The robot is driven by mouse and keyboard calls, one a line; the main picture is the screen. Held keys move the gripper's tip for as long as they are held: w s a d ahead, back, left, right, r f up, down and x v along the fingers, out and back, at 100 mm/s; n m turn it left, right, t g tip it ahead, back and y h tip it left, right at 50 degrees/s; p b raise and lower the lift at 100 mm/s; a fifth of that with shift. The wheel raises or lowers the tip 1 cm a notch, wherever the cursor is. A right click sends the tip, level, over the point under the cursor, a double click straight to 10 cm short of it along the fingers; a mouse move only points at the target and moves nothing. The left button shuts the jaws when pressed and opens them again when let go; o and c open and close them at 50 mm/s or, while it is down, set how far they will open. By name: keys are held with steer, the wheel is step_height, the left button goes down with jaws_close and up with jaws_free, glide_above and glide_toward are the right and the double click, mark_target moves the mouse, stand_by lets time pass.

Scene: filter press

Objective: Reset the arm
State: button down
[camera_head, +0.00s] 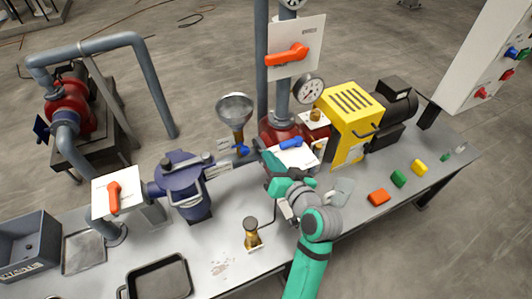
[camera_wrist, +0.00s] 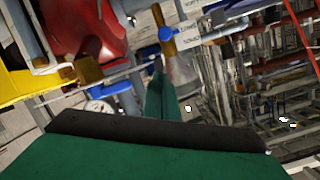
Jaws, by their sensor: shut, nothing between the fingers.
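My green arm reaches up from the bottom of the head view over the grey bench. My gripper (camera_head: 261,150) points up and left, close to the small white panel with the blue handle (camera_head: 291,143). Its dark fingers look closed together with nothing held. In the wrist view my gripper (camera_wrist: 158,68) shows as a narrow green shape in the middle. A red pump body (camera_wrist: 85,30) is at the upper left there, and a blue valve knob (camera_wrist: 167,34) on a brass pipe is just beyond the fingertips. I cannot tell whether the fingers touch anything.
A funnel (camera_head: 235,110) stands behind the gripper, and a blue filter vessel (camera_head: 186,185) is to its left. A yellow guard (camera_head: 350,115) is at the right. A brass fitting (camera_head: 252,236) stands near the arm. Coloured blocks (camera_head: 379,197) lie on the right bench.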

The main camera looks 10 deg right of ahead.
steer(key=shift+d, duration=0.15)
steer(key=shift+f, duration=0.1)
stand_by(0.3)
steer(key=s+a+f+m+h, duration=0.25)
steer(key=s+f+h, duration=0.25)
steer(key=s+f, duration=1.1)
steer(key=s+a+r+n, duration=0.1)
steer(key=s+a+n, duration=0.1)
steer(key=s, duration=0.9)
steer(key=s+a+r+n, duration=0.2)
steer(key=s+a, duration=0.1)
steer(key=s, duration=0.8)
steer(key=shift+t, duration=0.3)
steer(key=shift+s+a+r, duration=0.1)
